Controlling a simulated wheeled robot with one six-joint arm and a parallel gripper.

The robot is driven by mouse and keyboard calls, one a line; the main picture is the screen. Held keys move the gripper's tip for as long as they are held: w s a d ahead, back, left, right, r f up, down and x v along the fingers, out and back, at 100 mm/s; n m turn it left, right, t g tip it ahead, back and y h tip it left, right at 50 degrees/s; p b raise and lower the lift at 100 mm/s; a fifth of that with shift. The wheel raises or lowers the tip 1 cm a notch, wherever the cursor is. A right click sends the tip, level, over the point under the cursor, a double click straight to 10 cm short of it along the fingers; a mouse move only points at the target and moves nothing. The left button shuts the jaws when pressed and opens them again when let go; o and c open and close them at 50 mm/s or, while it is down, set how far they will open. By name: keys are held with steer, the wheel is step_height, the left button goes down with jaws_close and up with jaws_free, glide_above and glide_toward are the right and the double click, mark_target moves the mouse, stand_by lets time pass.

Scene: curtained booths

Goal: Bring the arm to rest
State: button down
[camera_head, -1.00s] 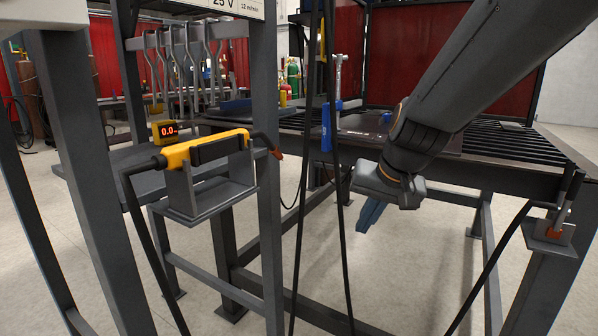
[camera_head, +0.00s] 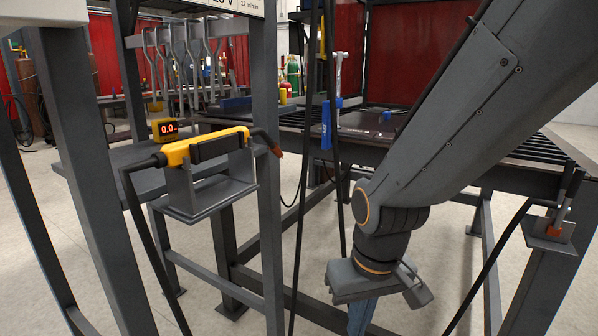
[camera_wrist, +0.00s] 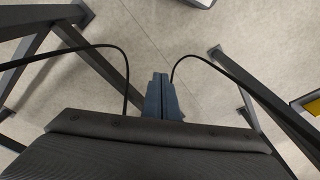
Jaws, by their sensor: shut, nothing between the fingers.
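My gripper (camera_head: 362,318) hangs at the lower middle of the head view, in front of the welding table and pointing down. Its blue fingers are cut off by the bottom edge there. In the wrist view the two blue fingers (camera_wrist: 161,98) lie together, with nothing between them, above the pale floor. My arm comes down from the upper right, bent at a joint just above the wrist.
A yellow welding torch (camera_head: 205,148) rests on a grey bracket (camera_head: 208,205) at left. Black cables (camera_head: 299,230) hang left of my gripper. A slatted table (camera_head: 530,150) stands behind my arm; a holder with a tool (camera_head: 551,236) is at right. Open floor (camera_head: 440,270) lies below.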

steer(key=s+a+r+n+g, duration=0.1)
steer(key=s+a+r+n, duration=0.15)
steer(key=s+a, duration=0.45)
steer(key=d+r+m+p, duration=0.2)
steer(key=d+r+p, duration=0.6)
steer(key=r+p, duration=0.2)
steer(key=s+d+r+m+p, duration=0.1)
steer(key=d+r+m+p, duration=0.2)
steer(key=d+r+p, duration=0.5)
steer(key=shift+r+h+p, duration=0.3)
steer(key=shift+r+p, duration=0.75)
steer(key=shift+p, duration=2.45)
steer(key=shift+d, duration=0.1)
